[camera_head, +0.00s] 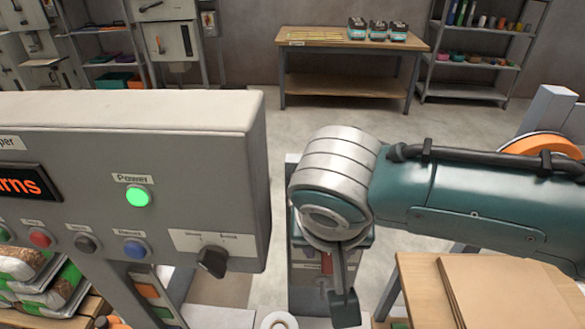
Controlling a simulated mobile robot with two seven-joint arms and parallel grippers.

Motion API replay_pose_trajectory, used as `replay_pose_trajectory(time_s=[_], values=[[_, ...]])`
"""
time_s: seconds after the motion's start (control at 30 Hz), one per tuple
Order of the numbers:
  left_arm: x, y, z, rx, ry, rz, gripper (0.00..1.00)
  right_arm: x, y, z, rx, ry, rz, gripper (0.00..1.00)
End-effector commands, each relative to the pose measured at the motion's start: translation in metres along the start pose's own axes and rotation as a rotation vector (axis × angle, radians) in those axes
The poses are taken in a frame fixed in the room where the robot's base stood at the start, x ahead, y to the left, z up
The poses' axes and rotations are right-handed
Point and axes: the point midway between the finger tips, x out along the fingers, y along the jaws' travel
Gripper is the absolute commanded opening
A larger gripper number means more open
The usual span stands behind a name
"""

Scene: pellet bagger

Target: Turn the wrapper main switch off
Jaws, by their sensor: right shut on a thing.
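The grey wrapper panel (225,135) fills the left, its label cut off to "per". A black rotary knob (212,262), apparently the main switch, sits at its lower right under a white plate with two words too small to read surely. Its exact setting is unclear. The green Power lamp (138,196) is lit. My right arm comes in from the right, and my right gripper (343,298) points down, right of the panel and apart from the knob. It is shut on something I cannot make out. My left gripper is not in view.
A wooden table with cardboard sheets (510,292) stands at lower right. A workbench (345,62) and shelves stand behind, with clear floor before them.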

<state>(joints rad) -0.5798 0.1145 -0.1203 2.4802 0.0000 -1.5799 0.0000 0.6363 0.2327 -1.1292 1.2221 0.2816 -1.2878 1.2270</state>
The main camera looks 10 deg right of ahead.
Motion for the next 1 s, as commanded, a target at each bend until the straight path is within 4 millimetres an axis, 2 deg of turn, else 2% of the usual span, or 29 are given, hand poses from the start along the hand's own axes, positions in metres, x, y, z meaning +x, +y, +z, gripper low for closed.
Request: replay_pose_trajectory(time_s=[0.17, 0.4, 0.8, 0.83, 0.9, 1.0], values=[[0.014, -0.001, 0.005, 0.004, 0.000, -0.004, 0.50, 0.005, -0.005, 0.003, -0.070, -0.002, 0.168, 0.00], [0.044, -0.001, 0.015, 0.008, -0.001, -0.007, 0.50, 0.007, -0.006, 0.003, -0.152, 0.000, 0.367, 0.00], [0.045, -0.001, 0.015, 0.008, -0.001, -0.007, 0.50, 0.002, -0.004, 0.001, -0.169, -0.001, 0.406, 0.00], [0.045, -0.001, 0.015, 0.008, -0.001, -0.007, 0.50, 0.002, -0.004, 0.001, -0.169, -0.001, 0.406, 0.50], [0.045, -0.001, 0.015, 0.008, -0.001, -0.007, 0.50, 0.002, -0.005, 0.001, -0.168, -0.001, 0.405, 0.55], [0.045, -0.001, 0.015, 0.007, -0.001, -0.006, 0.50, 0.002, -0.005, 0.001, -0.168, -0.001, 0.405, 0.55]])
